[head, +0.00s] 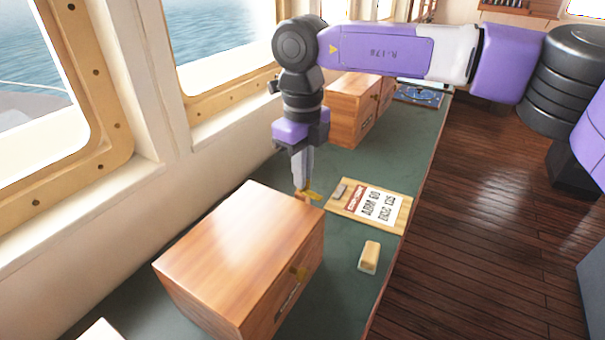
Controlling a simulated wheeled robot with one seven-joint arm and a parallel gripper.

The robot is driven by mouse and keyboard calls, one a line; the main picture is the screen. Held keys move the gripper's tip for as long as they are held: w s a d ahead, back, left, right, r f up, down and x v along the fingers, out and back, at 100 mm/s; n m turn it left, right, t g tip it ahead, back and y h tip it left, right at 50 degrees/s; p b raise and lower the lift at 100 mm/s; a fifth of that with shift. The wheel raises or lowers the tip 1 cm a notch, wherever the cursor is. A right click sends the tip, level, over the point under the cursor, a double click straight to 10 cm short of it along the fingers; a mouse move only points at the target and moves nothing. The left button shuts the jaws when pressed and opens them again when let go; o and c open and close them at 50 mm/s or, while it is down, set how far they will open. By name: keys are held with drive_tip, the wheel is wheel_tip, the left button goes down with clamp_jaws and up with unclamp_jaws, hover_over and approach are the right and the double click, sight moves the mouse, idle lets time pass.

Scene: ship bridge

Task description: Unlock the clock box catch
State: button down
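A wooden box (238,252) with a closed lid stands on the green counter in the foreground. A small brass fitting (300,271), which looks like a catch, is on its right-hand face above a dark label plate (288,298). A second wooden box (355,112) stands farther back, partly behind my arm. Neither is clearly marked as the clock box. My gripper (308,194) points down just beyond the near box's far right corner, with yellowish tips. It appears apart from the brass fitting. Whether its fingers are open is too small to tell.
A clipboard (398,190) with a printed card lies right of my gripper. A small tan block (369,256) lies nearer, right of the near box. The green counter (340,290) is clear between block and box. Windows line the left; wooden floor lies right.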

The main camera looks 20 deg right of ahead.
drive_tip(key=shift+r+n, duration=0.1)
drive_tip(key=shift+n, duration=0.6)
drive_tip(key=c, duration=1.6)
unclamp_jaws()
wheel_tip(320, 180, up, 8)
drive_tip(key=shift+f+b, duration=0.1)
drive_tip(key=shift+b, duration=0.45)
